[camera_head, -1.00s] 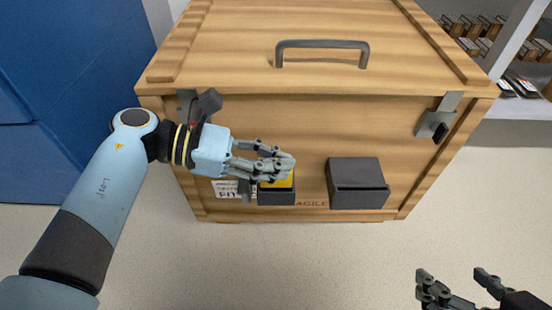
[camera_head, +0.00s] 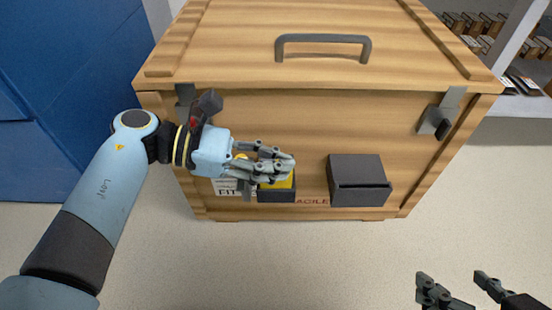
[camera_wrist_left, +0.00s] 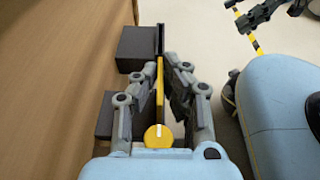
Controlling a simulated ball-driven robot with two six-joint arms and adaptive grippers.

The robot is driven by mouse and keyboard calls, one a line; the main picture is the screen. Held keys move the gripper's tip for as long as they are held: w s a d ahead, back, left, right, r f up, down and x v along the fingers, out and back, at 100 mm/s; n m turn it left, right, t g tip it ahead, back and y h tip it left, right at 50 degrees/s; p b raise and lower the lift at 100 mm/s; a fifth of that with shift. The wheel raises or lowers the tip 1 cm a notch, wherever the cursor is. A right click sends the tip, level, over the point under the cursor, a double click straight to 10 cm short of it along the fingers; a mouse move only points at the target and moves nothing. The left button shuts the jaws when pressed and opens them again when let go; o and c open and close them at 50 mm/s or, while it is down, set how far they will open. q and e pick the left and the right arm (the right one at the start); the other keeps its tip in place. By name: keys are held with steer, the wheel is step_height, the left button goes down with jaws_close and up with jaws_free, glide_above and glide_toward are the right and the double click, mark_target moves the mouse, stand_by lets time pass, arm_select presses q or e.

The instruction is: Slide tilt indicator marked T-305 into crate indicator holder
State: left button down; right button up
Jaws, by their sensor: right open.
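The yellow tilt indicator (camera_head: 280,182) stands upright at the small dark holder (camera_head: 277,196) on the lower front of the wooden crate (camera_head: 300,120). Its lower part is hidden by the holder. My left gripper (camera_head: 290,162) is in front of it, with fingers overlapping its top. In the left wrist view the indicator (camera_wrist_left: 159,85) is an edge-on plate with a round yellow disc, between my fingers (camera_wrist_left: 155,72). The right-hand finger is close to it; contact is unclear. No marking T-305 is readable. My right gripper (camera_head: 450,277) is open and empty at the lower right.
A larger dark box (camera_head: 358,182) is on the crate front to the right. The crate has a lid handle (camera_head: 323,42) and a right-side latch (camera_head: 437,118). A blue cabinet (camera_head: 70,90) stands left, shelves back right. Floor in front is free.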

arm_select(q)
steer(key=shift+f, duration=0.2)
steer(key=c, duration=1.4)
jaws_free()
steer(key=v, duration=1.2)
